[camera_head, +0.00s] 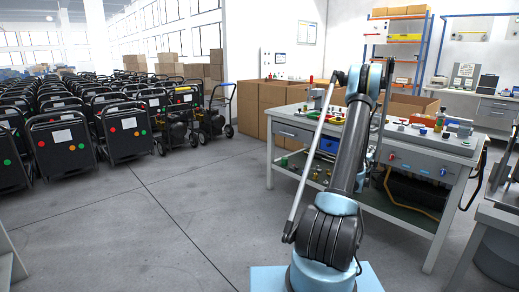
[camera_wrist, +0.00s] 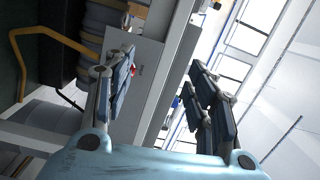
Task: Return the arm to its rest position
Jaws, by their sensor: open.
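My arm (camera_head: 345,160) rises from its blue base (camera_head: 318,278) in the head view and leans up and slightly right, in front of the workbench. It bends at a dark and blue joint near the top. My gripper (camera_wrist: 160,70) shows in the wrist view with its fingers spread apart. Nothing is held between them. Behind the fingers is a grey panel (camera_wrist: 150,85), tilted in the picture. In the head view the gripper is hidden or too small to tell behind the arm.
The workbench (camera_head: 440,152) with tools and small parts stands just behind my arm. Cardboard boxes (camera_head: 275,100) and shelving (camera_head: 425,55) are farther back. Rows of black wheeled machines (camera_head: 60,140) fill the left. The grey floor (camera_head: 170,220) between is clear.

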